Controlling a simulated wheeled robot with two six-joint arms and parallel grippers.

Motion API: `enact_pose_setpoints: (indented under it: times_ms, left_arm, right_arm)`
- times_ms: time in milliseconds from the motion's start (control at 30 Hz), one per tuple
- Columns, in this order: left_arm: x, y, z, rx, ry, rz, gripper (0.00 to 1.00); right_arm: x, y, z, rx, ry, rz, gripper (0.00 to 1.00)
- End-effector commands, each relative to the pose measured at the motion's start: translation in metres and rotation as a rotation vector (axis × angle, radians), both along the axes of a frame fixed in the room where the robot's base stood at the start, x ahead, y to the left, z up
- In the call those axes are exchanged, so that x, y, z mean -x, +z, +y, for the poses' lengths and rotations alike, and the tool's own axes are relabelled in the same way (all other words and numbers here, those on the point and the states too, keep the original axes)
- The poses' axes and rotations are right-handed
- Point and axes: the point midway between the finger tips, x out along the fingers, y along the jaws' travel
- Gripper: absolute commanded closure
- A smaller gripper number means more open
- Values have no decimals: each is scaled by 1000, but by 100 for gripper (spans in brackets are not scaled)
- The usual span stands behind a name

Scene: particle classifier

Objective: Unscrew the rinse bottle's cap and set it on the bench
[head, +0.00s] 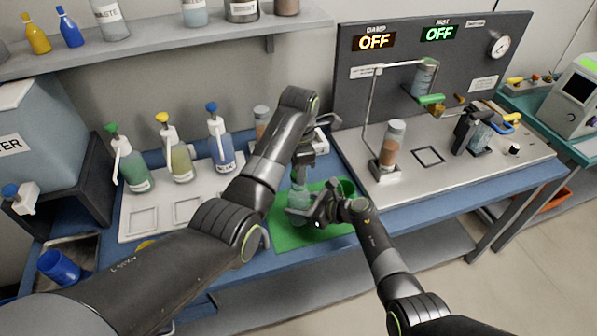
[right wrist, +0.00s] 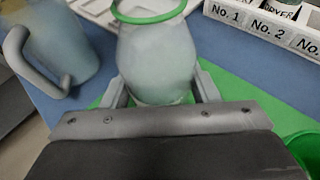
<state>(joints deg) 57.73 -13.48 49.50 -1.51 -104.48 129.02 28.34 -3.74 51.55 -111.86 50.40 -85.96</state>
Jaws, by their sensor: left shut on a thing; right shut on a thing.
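The rinse bottle (head: 298,203), pale and translucent, stands on the green mat (head: 285,237) in the head view. My right gripper (head: 313,213) is shut around its body. In the right wrist view the bottle (right wrist: 157,60) sits upright between the fingers, with a green ring near its top, cut by the frame edge. My left gripper (head: 301,168) points down just above the bottle and is shut on its cap. The cap is mostly hidden by the fingers. I cannot tell whether it is still seated on the neck.
A green cup (head: 346,187) stands right of the bottle. A labelled white rack (right wrist: 265,32) is behind it. A jug with a grey handle (right wrist: 55,45) stands left in the wrist view. Wash bottles (head: 178,160) stand on a white tray (head: 140,232). A tester panel (head: 440,60) is at right.

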Motion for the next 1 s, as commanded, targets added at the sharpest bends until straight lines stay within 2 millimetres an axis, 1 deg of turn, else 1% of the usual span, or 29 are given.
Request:
enact_pose_setpoints:
  times_ms: [367,467,600,700,800,967,1000]
  left_arm:
    - [0,3,0,0,0,-1,98]
    - [-1,11,0,1,0,-3,97]
    - [-1,29,0,1,0,-2,95]
    - [0,39,0,1,0,-1,94]
    - [0,42,0,1,1,-1,94]
    - [0,42,0,0,1,0,93]
    - [0,42,0,0,1,0,93]
  right_arm:
    - [1,-1,0,0,1,2,100]
    - [0,-1,0,0,1,2,100]
    - [1,-1,0,0,1,2,100]
    - [1,-1,0,0,1,2,100]
    - [1,-1,0,0,1,2,100]
    - [1,-1,0,0,1,2,100]
    - [1,-1,0,0,1,2,43]
